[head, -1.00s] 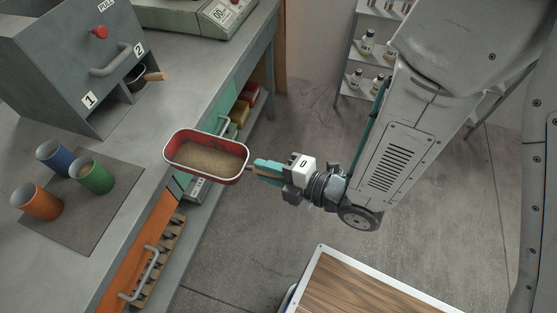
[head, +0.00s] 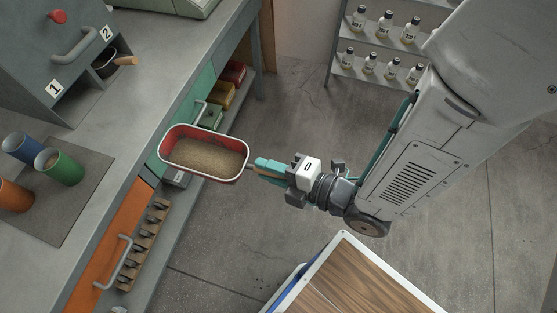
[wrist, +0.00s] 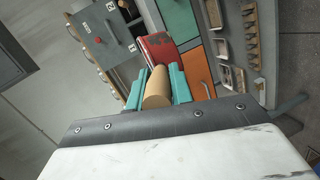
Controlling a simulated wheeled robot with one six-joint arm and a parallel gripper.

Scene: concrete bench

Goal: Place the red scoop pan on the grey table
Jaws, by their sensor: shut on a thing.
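The red scoop pan (head: 204,155) is full of a tan grainy material and is held out level beside the bench edge, over the floor side. My gripper (head: 268,168) is shut on its handle. In the wrist view the wooden handle (wrist: 157,88) lies between the teal fingers of my gripper (wrist: 160,85), with the red pan (wrist: 158,50) beyond it. The grey table (head: 130,130) is the concrete-topped bench at the left.
On the bench, a dark mat (head: 62,215) holds blue, green (head: 62,168) and orange cups. A grey box with a red knob (head: 57,17) and handle stands behind them. A wood-topped surface (head: 360,285) is at the lower right. A bottle rack (head: 385,45) stands at the back.

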